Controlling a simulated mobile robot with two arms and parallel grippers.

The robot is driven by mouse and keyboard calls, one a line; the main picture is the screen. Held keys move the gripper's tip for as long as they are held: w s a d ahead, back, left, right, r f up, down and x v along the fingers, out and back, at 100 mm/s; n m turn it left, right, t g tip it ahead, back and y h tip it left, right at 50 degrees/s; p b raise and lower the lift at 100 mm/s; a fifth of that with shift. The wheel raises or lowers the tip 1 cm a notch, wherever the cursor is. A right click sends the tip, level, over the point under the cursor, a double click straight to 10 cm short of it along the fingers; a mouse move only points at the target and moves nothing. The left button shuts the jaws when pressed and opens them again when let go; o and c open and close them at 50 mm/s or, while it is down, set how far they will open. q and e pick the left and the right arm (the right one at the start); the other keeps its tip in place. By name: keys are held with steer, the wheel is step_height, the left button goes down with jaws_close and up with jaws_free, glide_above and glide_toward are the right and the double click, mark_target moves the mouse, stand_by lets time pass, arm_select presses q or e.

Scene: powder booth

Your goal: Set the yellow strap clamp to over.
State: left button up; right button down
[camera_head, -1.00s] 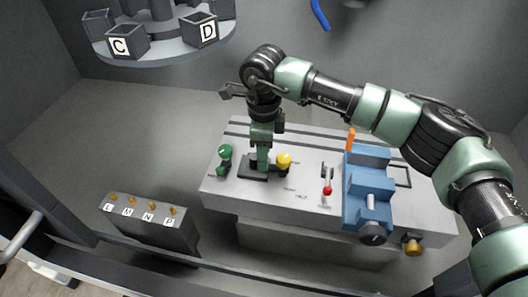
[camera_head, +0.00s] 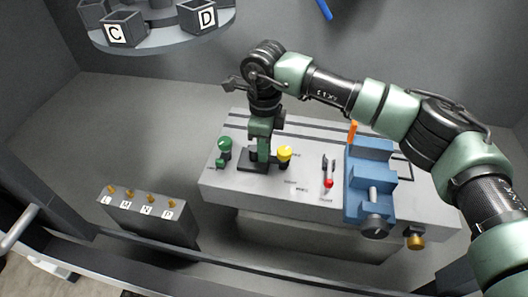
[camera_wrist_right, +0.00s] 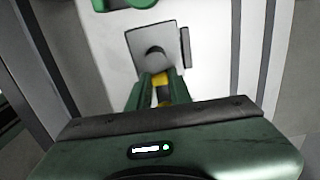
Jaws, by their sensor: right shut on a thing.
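The yellow strap clamp shows its round yellow knob (camera_head: 285,152) beside a dark base plate (camera_head: 246,165) on the grey machine table. My right gripper (camera_head: 261,157) reaches straight down over this plate, just left of the knob. In the right wrist view, its green fingers (camera_wrist_right: 160,92) are closed around a yellow part of the clamp (camera_wrist_right: 160,84), in front of a grey plate with a dark round stud (camera_wrist_right: 154,57). The fingers hide much of the clamp, so its exact setting cannot be read. My left gripper is out of view.
A green-knobbed clamp (camera_head: 225,143) stands left of my right gripper. A red-knobbed lever (camera_head: 328,183) and a blue vise (camera_head: 369,182) stand to the right. A block with several lettered brass pegs (camera_head: 150,215) stands front left. A carousel with lettered bins (camera_head: 150,42) is behind.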

steer(key=c, duration=1.3)
jaws_free()
step_height(320, 180, up, 7)
steer(key=shift+f+b, duration=0.1)
steer(key=shift+b, duration=0.95)
steer(key=shift+r, duration=0.55)
